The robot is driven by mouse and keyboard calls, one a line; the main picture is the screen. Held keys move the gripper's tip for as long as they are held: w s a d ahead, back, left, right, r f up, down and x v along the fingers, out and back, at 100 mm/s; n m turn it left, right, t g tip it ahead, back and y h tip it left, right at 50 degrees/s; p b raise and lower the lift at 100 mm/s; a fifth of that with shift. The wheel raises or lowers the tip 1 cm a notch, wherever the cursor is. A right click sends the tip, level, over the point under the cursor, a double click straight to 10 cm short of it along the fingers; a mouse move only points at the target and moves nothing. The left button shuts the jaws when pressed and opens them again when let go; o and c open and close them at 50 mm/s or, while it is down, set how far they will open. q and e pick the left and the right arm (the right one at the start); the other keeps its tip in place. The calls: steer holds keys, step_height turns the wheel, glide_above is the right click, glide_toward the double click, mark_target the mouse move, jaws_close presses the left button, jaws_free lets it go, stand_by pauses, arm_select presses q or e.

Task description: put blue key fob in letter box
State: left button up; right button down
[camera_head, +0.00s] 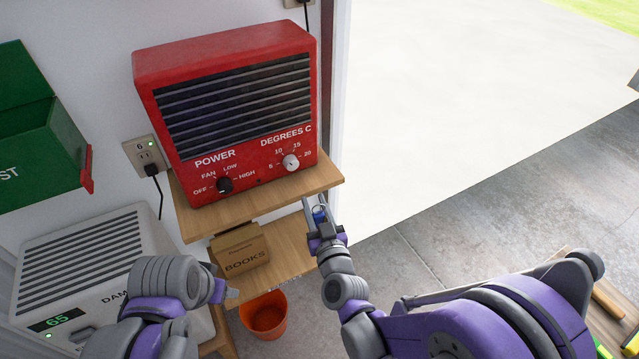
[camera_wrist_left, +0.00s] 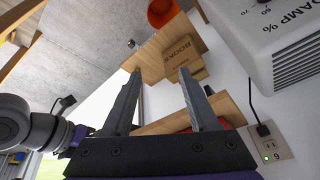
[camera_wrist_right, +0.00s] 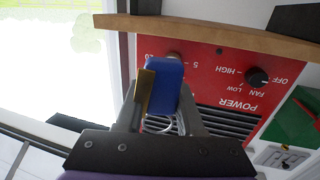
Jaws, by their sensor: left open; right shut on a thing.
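The blue key fob (camera_head: 319,214) is held between the fingers of my right gripper (camera_head: 318,208), beside the wooden shelf's right end. In the right wrist view the blue fob (camera_wrist_right: 164,84) shows large between the fingers, with a gold-coloured piece and a metal ring. The green letter box (camera_head: 48,150) is at the far left on the wall, cut off by the picture edge, with "ST" legible and its lid seemingly raised. My left gripper (camera_wrist_left: 159,72) is open and empty in the left wrist view; in the head view its fingers are mostly hidden behind the arm.
A red heater (camera_head: 235,110) stands on the wooden shelf (camera_head: 325,180), with a BOOKS box (camera_head: 240,250) on the shelf below. A grey-white dehumidifier (camera_head: 85,260) is at lower left, and an orange bucket (camera_head: 265,315) is on the floor.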

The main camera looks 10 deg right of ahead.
arm_select(q)
steer(key=w+d+r+m+g, duration=0.2)
steer(key=w+d+r+m, duration=0.5)
steer(key=w+d+r, duration=0.3)
steer(key=m+g, duration=0.2)
steer(key=m, duration=0.4)
glide_toward(319, 213)
steer(key=shift+y, duration=0.3)
steer(key=f, duration=1.2)
steer(key=shift+w+d, duration=0.25)
steer(key=shift+d, duration=0.05)
steer(key=shift+c, duration=0.2)
jaws_close()
arm_select(e)
steer(key=shift+c, duration=2.3)
jaws_free()
